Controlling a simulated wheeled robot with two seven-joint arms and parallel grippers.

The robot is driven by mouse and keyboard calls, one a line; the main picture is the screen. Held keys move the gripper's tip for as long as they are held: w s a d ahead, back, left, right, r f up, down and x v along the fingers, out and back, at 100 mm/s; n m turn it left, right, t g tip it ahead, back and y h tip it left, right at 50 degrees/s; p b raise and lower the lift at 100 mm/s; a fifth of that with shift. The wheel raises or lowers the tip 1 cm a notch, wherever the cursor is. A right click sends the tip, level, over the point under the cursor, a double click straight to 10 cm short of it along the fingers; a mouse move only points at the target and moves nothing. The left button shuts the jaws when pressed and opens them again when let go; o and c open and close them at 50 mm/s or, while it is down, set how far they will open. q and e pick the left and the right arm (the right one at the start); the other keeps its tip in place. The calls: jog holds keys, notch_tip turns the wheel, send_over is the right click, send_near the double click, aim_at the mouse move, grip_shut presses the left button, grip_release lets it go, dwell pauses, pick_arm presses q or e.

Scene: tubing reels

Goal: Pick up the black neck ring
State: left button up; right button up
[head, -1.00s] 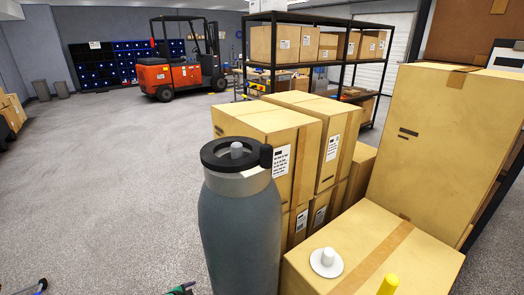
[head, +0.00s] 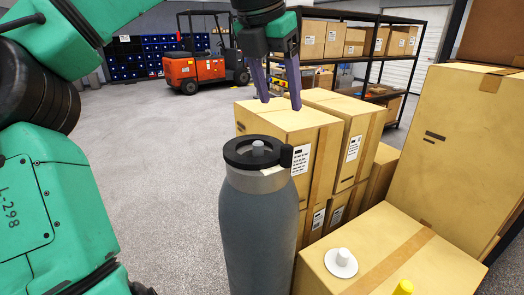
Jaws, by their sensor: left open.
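The black neck ring (head: 238,159) lies on top of a tall grey bottle-shaped stand (head: 258,230), around a short grey peg (head: 259,148). A black tab sticks out from the ring's right side. My left gripper (head: 281,101) is open and empty, pointing down above the ring and slightly to its right. Its two purple fingers are clear of the ring in the picture. My right gripper is not in view.
Stacked cardboard boxes (head: 275,122) stand close behind and right of the bottle. A white disc with a knob (head: 341,262) and a yellow peg (head: 403,288) are on the front box. An orange forklift (head: 195,68) and open floor lie beyond.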

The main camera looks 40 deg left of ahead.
pick_arm(q)
jog(key=p, duration=0.1)
send_over(286, 146)
jog(key=s, duration=0.2)
notch_tip(286, 146, down, 6)
jog(key=p+x, duration=0.1)
jog(key=x, duration=0.3)
jog(key=p+x, duration=0.1)
jog(key=x, duration=0.1)
jog(key=shift+s+d+f+p, duration=0.2)
jog(key=shift+s+d+p, duration=0.05)
jog(key=shift+s+p, duration=0.1)
jog(key=shift+w+a+f, duration=0.15)
jog(key=shift+f, duration=0.05)
jog(key=shift+r, duration=0.1)
grip_shut()
